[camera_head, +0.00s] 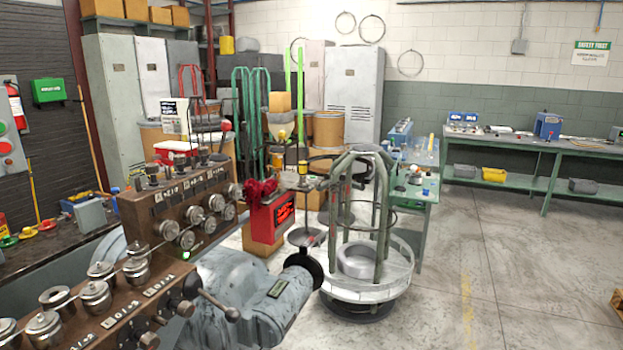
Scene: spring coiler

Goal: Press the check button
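No button marked "check" can be read in the head view. A small green light or button (186,254) shows on the brown spring coiler (178,208), low on its front among round metal knobs. At the far left edge, a grey panel (10,165) carries a green button (2,127) and a red button (5,147). Which of these is the check button, I cannot tell. Neither of my grippers is in view.
A round wire stand (370,268) with green uprights stands right of the coiler. A grey motor housing (235,300) sits low in front. A green workbench (540,146) runs along the back right wall. The concrete floor (500,270) on the right is mostly clear.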

